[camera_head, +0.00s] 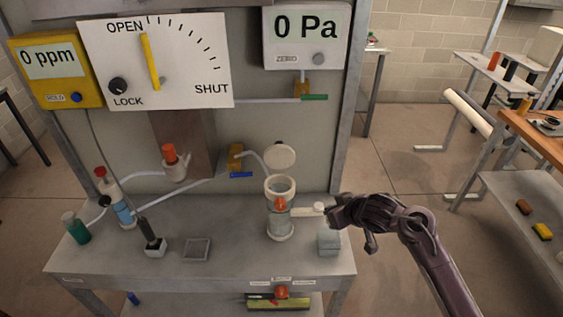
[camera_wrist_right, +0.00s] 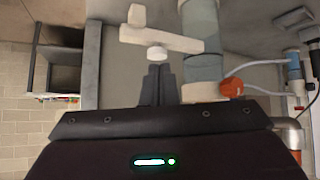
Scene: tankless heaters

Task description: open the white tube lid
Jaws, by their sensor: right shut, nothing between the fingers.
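The white tube (camera_head: 280,228) stands upright on the grey bench, with a clear bluish middle and an orange-red knob (camera_head: 280,203) on its front. Its round white lid (camera_head: 279,157) is raised above the open rim (camera_head: 280,186). A white side arm with a round end knob (camera_head: 319,208) sticks out to the right; the knob also shows in the right wrist view (camera_wrist_right: 157,52). My right gripper (camera_head: 332,212) is just right of this knob. Its fingers (camera_wrist_right: 158,72) are shut and empty, pointing at the knob; whether they touch is unclear. My left gripper is not in view.
A grey block (camera_head: 329,243) sits on the bench below my right gripper. A dial panel (camera_head: 185,60) is behind.

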